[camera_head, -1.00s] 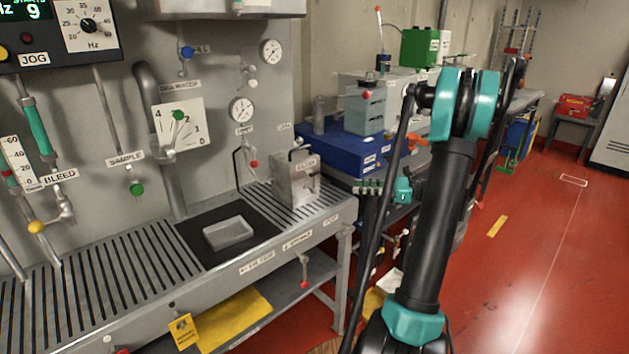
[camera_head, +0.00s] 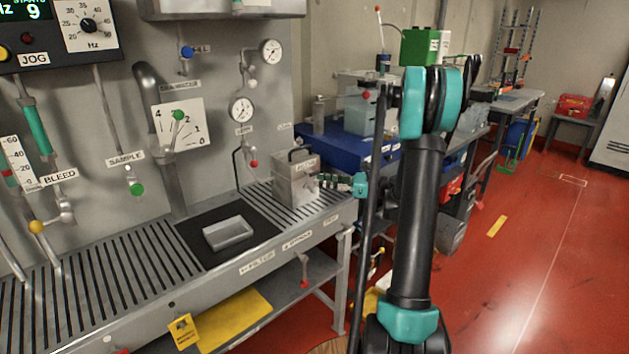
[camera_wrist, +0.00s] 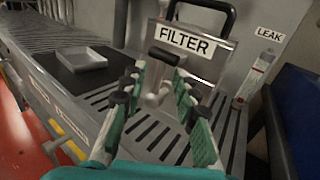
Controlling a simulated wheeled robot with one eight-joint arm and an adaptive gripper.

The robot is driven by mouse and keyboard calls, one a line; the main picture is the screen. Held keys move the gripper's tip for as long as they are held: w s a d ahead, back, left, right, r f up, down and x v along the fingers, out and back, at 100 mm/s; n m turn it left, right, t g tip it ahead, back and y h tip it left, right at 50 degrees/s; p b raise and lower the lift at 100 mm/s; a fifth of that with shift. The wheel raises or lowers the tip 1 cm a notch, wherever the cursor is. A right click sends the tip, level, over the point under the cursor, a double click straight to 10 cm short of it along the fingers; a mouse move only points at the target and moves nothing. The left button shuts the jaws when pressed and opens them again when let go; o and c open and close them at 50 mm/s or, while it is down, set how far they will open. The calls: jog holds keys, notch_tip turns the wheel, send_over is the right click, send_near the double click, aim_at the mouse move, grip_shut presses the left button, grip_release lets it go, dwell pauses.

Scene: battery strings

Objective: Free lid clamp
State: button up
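The metal filter housing (camera_head: 297,178) stands upright on the slotted bench, with a black carrying handle on top. In the wrist view the FILTER label (camera_wrist: 185,40) is on its near face. A black-tipped clamp lever (camera_wrist: 164,56) with a silver stem juts from that face below the label. My gripper (camera_wrist: 160,82) is open, its two green fingers on either side of the lever's stem. I cannot tell whether the fingers touch it. In the head view my gripper (camera_head: 335,181) is at the housing's right side, and the lever cannot be made out there.
A shallow grey tray (camera_head: 228,234) sits on a black mat left of the housing. A LEAK-labelled tube (camera_wrist: 257,75) stands to the right in the wrist view. A blue case (camera_head: 345,145) is behind my arm. The slotted bench (camera_head: 130,265) is otherwise mostly clear.

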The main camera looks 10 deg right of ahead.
jog(key=shift+x, duration=1.6)
grip_shut()
